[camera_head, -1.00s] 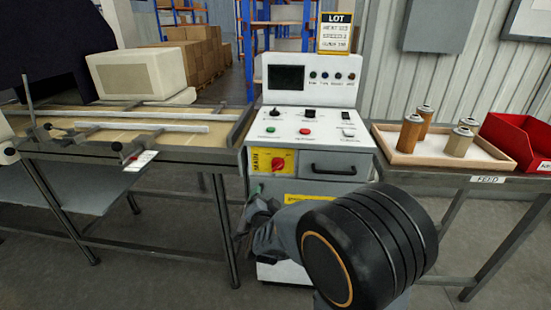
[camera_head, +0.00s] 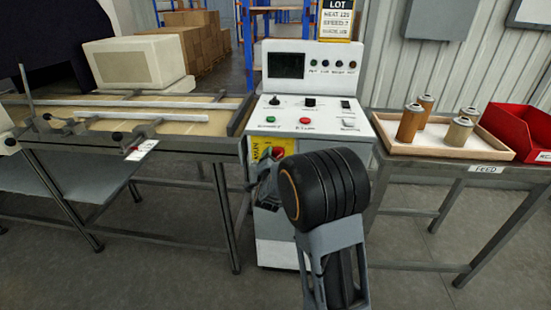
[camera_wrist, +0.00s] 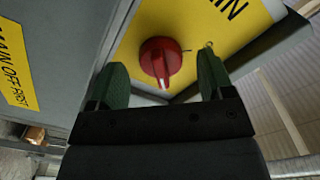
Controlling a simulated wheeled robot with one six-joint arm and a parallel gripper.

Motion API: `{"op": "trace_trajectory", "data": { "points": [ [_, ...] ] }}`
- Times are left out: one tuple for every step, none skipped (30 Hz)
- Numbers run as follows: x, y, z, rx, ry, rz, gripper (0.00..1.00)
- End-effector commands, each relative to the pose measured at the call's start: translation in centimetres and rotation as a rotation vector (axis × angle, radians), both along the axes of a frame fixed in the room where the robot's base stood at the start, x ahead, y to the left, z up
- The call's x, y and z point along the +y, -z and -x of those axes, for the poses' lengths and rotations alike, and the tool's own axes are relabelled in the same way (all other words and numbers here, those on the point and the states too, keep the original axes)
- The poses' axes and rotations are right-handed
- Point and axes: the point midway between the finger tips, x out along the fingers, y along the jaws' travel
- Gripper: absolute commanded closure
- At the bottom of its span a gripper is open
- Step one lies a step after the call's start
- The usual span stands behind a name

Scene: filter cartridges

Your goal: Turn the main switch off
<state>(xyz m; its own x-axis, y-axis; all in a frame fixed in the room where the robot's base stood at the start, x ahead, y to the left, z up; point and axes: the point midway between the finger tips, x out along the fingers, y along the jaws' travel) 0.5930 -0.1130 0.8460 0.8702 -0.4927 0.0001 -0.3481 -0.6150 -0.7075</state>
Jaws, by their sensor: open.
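The main switch (camera_wrist: 160,60) is a round red knob with a white mark, on a yellow plate (camera_wrist: 195,25) lettered "MAIN". It sits on the front of the white control cabinet (camera_head: 282,253). In the wrist view my gripper (camera_wrist: 158,80) is open, with one green finger on each side of the knob. I cannot tell whether the fingers touch it. In the head view my gripper (camera_head: 268,180) is in front of the yellow plate.
The cabinet top has a green button (camera_head: 271,121), a red button (camera_head: 305,121) and dark knobs. A conveyor table (camera_head: 190,142) stands close on the left. On the right, a feed table holds a tray (camera_head: 400,147) of cartridges and a red bin (camera_head: 518,130).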

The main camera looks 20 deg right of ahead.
Motion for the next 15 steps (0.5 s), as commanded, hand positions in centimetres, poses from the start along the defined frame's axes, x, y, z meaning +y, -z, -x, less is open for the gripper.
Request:
{"op": "trace_trajectory", "data": {
  "points": [
    [-0.26,-0.01,-0.42,-0.001,0.001,0.000,0.26],
    [-0.36,0.02,-0.61,0.000,0.000,0.000,0.26],
    [-0.48,0.04,-0.84,0.001,-0.001,0.001,0.26],
    [-0.54,0.03,-0.99,0.001,-0.001,0.001,0.26],
    [-0.61,0.01,-1.11,0.001,-0.001,0.001,0.26],
    [-0.68,0.00,-1.23,0.000,-0.001,0.001,0.26],
    [-0.71,0.00,-1.29,0.000,-0.001,0.001,0.26],
    [-0.74,0.00,-1.33,0.000,-0.001,0.001,0.26],
    [-0.77,-0.01,-1.37,0.000,-0.001,0.001,0.26],
    [-0.78,-0.01,-1.40,0.000,-0.001,0.001,0.26],
    [-0.79,-0.01,-1.40,0.000,-0.001,0.001,0.26],
    [-0.79,-0.02,-1.40,0.000,-0.001,0.001,0.26],
    [-0.78,-0.02,-1.40,0.000,-0.001,0.001,0.26],
    [-0.78,-0.01,-1.40,0.000,-0.001,0.001,0.26],
    [-0.78,-0.01,-1.40,0.000,-0.001,0.001,0.26]
  ]
}}
